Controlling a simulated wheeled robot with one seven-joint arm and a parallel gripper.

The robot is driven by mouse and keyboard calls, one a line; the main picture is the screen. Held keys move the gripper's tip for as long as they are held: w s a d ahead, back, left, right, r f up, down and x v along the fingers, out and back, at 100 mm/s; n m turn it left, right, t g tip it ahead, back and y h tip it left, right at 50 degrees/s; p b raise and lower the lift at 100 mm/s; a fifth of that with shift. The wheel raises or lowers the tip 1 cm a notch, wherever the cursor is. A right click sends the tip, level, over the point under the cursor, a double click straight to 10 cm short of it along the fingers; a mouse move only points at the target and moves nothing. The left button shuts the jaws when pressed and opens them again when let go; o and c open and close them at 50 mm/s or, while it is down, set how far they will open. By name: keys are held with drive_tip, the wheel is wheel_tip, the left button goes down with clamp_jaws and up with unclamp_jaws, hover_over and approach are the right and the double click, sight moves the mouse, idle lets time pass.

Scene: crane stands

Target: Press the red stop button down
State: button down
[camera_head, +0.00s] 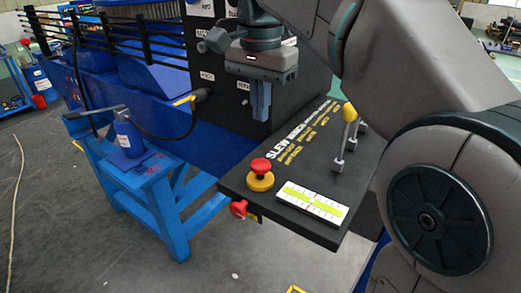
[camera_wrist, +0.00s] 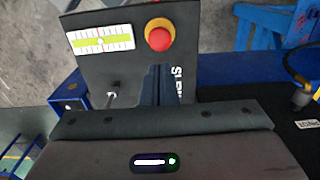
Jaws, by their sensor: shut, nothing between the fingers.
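The red stop button (camera_head: 261,167) is a round mushroom head on a yellow base (camera_head: 260,182). It stands upright on the dark control panel (camera_head: 258,207), near its front left corner. It also shows in the wrist view (camera_wrist: 159,37), at the top centre. My gripper (camera_head: 260,114) is shut and empty. It points down in front of the upright dark panel, above and behind the button and clear of it. In the wrist view my gripper's fingers (camera_wrist: 161,84) show below the button, apart from it.
A white and green level gauge (camera_head: 312,204) lies right of the button. Levers, one with a yellow knob (camera_head: 349,112), stand behind it. A second red knob (camera_head: 238,208) is on the panel's front edge. A blue stand (camera_head: 160,200) with a blue can is at left.

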sight(261, 162)
wheel_tip(261, 162, down, 10)
drive_tip(key=shift+r, duration=0.1)
idle(0.4)
drive_tip(key=shift+s+f+b, duration=0.1)
drive_tip(key=shift+f+b, duration=0.35)
drive_tip(key=shift+f, duration=0.6)
drive_tip(key=shift+r+p, duration=0.5)
wheel_tip(261, 162, up, 14)
drive_tip(key=p, duration=0.2)
drive_tip(key=shift+f, duration=0.25)
